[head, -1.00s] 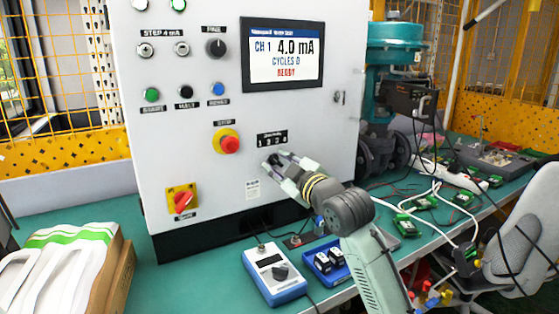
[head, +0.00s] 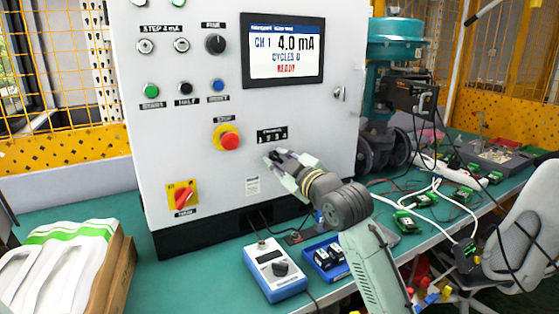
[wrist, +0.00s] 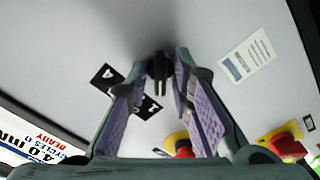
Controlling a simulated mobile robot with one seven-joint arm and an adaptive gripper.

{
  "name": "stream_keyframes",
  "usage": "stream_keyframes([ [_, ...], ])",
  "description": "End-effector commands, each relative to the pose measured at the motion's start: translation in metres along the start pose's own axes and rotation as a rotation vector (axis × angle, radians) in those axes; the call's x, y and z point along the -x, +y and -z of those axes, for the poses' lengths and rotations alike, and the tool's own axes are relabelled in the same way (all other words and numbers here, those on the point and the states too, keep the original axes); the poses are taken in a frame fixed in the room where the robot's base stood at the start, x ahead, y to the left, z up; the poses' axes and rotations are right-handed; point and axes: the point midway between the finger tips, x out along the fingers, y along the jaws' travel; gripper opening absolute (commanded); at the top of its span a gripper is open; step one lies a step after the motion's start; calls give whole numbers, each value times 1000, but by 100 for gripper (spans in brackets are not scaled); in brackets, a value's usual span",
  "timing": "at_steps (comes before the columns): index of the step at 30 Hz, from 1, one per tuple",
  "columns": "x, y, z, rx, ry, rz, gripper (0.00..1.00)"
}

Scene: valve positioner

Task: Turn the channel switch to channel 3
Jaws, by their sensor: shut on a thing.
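The channel switch is a small black knob (wrist: 160,68) on the grey cabinet front, seen between my fingertips in the wrist view. In the head view my gripper (head: 275,158) hides most of it, just below the channel label (head: 272,135). My gripper is shut on the knob, one finger on each side. Black number plates (wrist: 147,108) lie around the knob in the wrist view. The display (head: 284,50) reads CH 1, 4.0 mA, CYCLES 0, READY. The knob's exact pointing direction is hard to tell.
A red stop button (head: 229,140) on a yellow base sits left of my gripper, and a red-yellow rotary switch (head: 182,196) is lower left. A blue handheld meter (head: 275,271) and a blue tray (head: 322,262) stand on the green bench below my arm.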

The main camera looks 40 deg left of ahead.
Motion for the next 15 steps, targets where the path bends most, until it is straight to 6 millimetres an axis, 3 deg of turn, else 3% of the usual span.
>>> stream_keyframes([
  [8,0,-1,1,-82,2,2,0],
  [15,-1,0,2,-263,2,4,0],
])
